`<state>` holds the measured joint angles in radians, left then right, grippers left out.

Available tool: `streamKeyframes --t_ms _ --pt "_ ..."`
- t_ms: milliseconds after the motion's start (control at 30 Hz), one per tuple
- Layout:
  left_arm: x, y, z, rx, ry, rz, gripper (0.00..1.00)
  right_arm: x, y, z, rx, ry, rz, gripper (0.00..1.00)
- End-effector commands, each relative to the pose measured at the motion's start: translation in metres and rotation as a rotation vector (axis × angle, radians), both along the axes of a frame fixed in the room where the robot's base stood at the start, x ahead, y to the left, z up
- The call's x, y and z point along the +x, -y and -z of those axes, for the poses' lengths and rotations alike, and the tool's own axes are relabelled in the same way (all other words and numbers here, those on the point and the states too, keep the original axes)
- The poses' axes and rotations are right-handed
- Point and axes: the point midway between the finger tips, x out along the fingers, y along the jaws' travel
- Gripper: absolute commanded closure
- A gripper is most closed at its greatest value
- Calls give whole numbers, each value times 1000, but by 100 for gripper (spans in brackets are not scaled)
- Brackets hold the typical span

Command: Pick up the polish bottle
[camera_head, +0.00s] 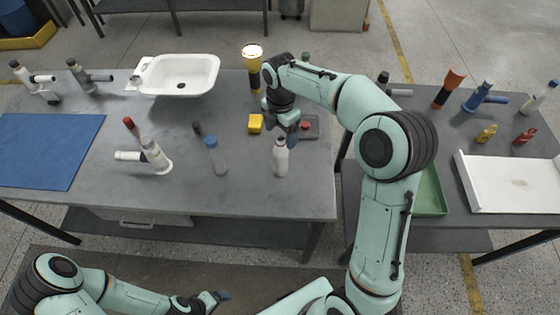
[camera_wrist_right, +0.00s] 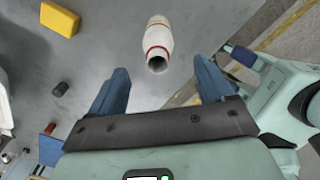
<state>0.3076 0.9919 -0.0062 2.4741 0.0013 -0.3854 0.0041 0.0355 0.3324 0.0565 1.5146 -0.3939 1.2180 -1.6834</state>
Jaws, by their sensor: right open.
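The bottle that looks like the polish bottle (camera_head: 281,160) is pale and stands upright near the front right of the left table. In the right wrist view the bottle (camera_wrist_right: 158,36) is white with reddish bands and a dark round end facing the camera. My right gripper (camera_head: 289,128) is just above and behind it in the head view. In the right wrist view the right gripper (camera_wrist_right: 160,78) has its two blue fingers wide apart, with nothing between them; the bottle lies beyond the fingertips. My left gripper (camera_head: 217,298) is low in front of the table, its jaws unclear.
A blue-capped bottle (camera_head: 217,159) stands to the left. A white basin (camera_head: 180,75) and blue mat (camera_head: 45,150) are farther left. A gap separates the two tables.

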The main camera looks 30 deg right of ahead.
Motion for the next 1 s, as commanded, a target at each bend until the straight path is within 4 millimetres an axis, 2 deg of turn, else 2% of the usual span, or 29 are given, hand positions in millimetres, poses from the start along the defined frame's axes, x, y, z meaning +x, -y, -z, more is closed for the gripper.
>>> streamKeyframes --t_ms 33,267,600,867,900,967,1000 --pt "-2 0 2 0 -2 0 15 -1 0 10 0 -4 0 19" --pt "-3 0 4 0 -2 0 15 1 0 26 -1 0 1 19" --pt "-6 0 7 0 -6 0 15 0 2 71 0 -1 1 19" --pt "-6 0 7 0 -6 0 15 0 2 75 -1 2 2 19" --pt "-6 0 7 0 -6 0 15 0 2 74 -1 2 2 22" --pt "-6 0 7 0 -6 0 15 0 2 74 -1 2 2 42" --pt "-6 0 7 0 -6 0 15 0 2 74 0 2 2 55"
